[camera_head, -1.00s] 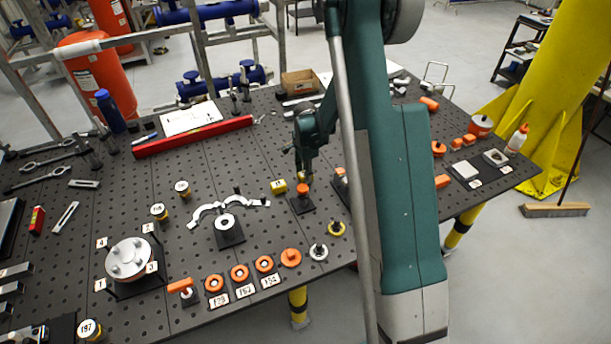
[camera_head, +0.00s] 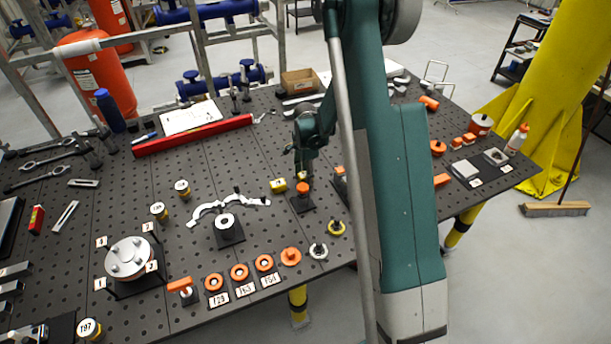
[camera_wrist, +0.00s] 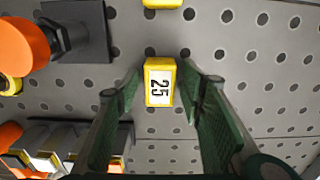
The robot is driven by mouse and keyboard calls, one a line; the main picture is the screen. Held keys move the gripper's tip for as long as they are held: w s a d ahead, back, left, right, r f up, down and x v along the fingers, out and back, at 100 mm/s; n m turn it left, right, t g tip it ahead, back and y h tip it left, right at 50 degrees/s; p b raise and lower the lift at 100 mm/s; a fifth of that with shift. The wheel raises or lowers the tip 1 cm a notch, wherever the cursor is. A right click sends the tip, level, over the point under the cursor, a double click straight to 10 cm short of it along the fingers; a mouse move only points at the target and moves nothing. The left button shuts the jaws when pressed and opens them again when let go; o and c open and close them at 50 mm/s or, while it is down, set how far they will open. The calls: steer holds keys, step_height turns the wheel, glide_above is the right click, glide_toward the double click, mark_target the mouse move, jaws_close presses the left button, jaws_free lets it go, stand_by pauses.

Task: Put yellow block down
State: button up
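A yellow block with a white label reading 25 (camera_wrist: 160,82) lies between the two fingers of my gripper (camera_wrist: 162,70) in the wrist view. Narrow gaps seem to show between the block and each fingertip, so the gripper looks open around it. The block appears to rest on the dark perforated table (camera_wrist: 230,60). In the head view my gripper (camera_head: 302,168) points down behind an orange-topped post, with a bit of yellow at its tips. A second yellow block (camera_head: 278,185) stands just left of it, and its edge shows at the top of the wrist view (camera_wrist: 162,3).
The orange knob on a black base (camera_head: 303,190) stands close in front of my gripper. A silver curved bracket (camera_head: 230,205) lies to the left. Orange rings (camera_head: 240,272) line the front edge. A red bar (camera_head: 195,136) lies behind. Some perforated surface left of the blocks is free.

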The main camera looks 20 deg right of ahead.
mark_target(305, 174)
steer(key=shift+r, duration=0.2)
step_height(305, 174, up, 12)
steer(key=b, duration=0.1)
stand_by(0.8)
stand_by(0.6)
